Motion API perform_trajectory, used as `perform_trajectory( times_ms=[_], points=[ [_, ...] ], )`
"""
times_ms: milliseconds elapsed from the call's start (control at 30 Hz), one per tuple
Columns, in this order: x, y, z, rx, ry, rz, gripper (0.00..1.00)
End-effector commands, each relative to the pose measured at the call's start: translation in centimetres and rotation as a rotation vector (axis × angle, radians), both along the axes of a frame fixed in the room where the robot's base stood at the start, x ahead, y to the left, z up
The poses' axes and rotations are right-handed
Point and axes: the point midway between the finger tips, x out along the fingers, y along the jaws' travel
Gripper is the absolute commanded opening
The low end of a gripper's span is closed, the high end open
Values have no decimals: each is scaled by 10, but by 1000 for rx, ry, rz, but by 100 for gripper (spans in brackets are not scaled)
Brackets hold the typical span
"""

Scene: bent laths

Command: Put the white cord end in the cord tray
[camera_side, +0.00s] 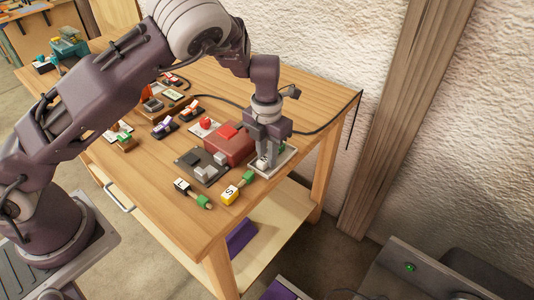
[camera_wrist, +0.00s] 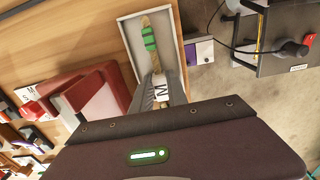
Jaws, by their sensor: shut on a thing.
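The white cord end, a white block marked M (camera_wrist: 161,92), is between the fingers of my gripper (camera_wrist: 163,88). A piece of tan cord with a green band (camera_wrist: 149,38) extends from it along the cord tray. The cord tray (camera_wrist: 128,42) is a shallow tray with a pale rim; it also shows at the table's right corner in the side view (camera_side: 291,158). In the side view my gripper (camera_side: 263,160) points down over the tray, shut on the white block (camera_side: 261,164) low within its outline. I cannot tell whether the block touches the tray floor.
A red box (camera_side: 233,148) stands just left of the tray. A dark plate with grey blocks (camera_side: 204,167), a black-and-white cord end (camera_side: 190,191) and a yellow one marked S (camera_side: 235,190) lie nearby. The table edge is close to the tray.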

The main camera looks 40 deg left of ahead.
Motion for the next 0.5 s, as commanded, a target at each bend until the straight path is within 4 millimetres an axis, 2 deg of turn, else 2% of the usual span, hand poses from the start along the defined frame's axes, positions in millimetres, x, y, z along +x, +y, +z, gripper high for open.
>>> perform_trajectory(
  times_ms=[67,367,500],
  points=[
    [0,0,0,0,0,0,28],
    [0,0,2,0,-1,0,28],
    [1,-1,26,-1,-6,-2,28]
  ],
)
